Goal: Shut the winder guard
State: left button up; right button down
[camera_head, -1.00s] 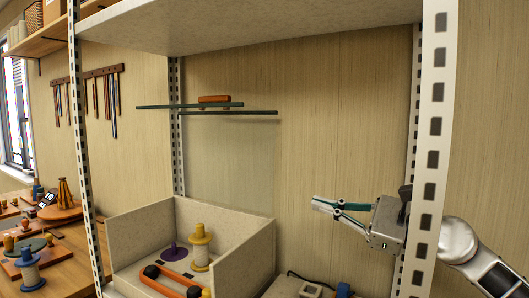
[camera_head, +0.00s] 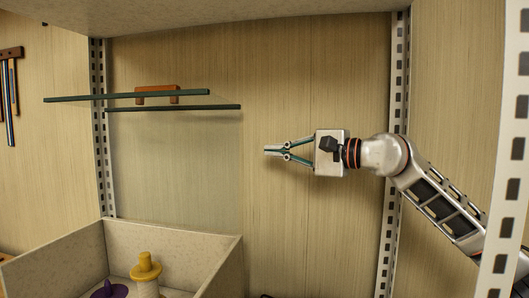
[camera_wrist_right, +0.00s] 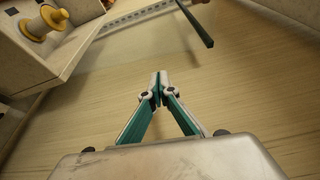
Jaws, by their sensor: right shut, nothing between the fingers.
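The winder guard (camera_head: 75,98), a clear pane with dark green edges, stands raised well above the open-topped speckled box (camera_head: 50,260) in the head view. An orange handle (camera_head: 157,93) sits along its upper edge. A paler, see-through area shows below it. My right gripper (camera_head: 268,150) is shut and empty, to the right of the guard and lower than it, apart from it. In the right wrist view its fingertips (camera_wrist_right: 159,78) meet, and a dark bar (camera_wrist_right: 195,22), probably a guard edge, lies beyond. My left gripper is out of view.
The box holds a yellow-topped spool (camera_head: 146,268) and a purple piece (camera_head: 108,291). A slotted white post (camera_head: 391,200) stands behind my right arm, and another (camera_head: 508,200) at the right. A shelf (camera_head: 250,12) is overhead.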

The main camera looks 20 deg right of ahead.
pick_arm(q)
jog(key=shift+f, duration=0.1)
pick_arm(e)
jog(key=x, duration=0.8)
jog(key=shift+w+a, duration=0.1)
